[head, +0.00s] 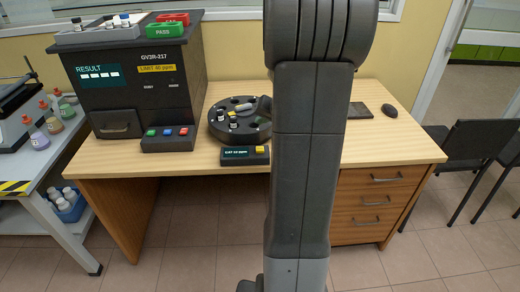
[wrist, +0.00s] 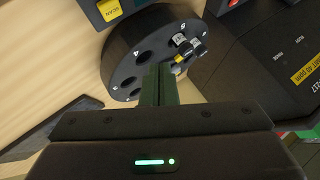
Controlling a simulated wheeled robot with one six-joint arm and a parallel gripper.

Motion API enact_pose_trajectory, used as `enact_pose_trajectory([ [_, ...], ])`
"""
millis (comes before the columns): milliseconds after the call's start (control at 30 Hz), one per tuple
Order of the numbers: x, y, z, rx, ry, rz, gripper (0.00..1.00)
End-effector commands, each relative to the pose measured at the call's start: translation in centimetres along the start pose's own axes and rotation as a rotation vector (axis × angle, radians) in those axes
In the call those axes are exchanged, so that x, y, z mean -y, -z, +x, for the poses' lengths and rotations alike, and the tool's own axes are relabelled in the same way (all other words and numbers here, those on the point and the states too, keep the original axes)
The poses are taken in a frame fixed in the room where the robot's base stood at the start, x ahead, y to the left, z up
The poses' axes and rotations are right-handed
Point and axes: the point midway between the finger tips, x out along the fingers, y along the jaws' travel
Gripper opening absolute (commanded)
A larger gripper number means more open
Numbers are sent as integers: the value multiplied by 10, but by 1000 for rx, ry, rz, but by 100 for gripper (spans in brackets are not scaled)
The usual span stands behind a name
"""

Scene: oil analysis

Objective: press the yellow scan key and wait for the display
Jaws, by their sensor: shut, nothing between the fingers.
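The yellow scan key (head: 260,149) sits at the right end of a small black box with a lit display (head: 235,154), near the front of the desk. The display carries small text that I cannot read surely. In the wrist view the key (wrist: 108,9) shows at the top edge, with lettering on it. My gripper (wrist: 158,72) is shut and empty, its fingers over or in front of the black round carousel (wrist: 118,52), apart from the key. In the head view my arm hides most of the gripper. The analyser's RESULT screen (head: 99,76) shows only white blocks or dashes.
The analyser (head: 150,85) stands at the back left with a green PASS sign (head: 164,30) on top. A box with coloured keys (head: 168,139) stands before it. The carousel holds several vials.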

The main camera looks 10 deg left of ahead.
Motion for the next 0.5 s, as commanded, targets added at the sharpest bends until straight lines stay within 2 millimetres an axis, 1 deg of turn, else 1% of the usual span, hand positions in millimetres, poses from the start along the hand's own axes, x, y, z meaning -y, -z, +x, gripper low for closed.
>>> enact_pose_trajectory([
  [267, -17, -17, 22, 1, -1, 1, 0],
  [500, -35, -35, 47, 1, 0, 0, 0],
])
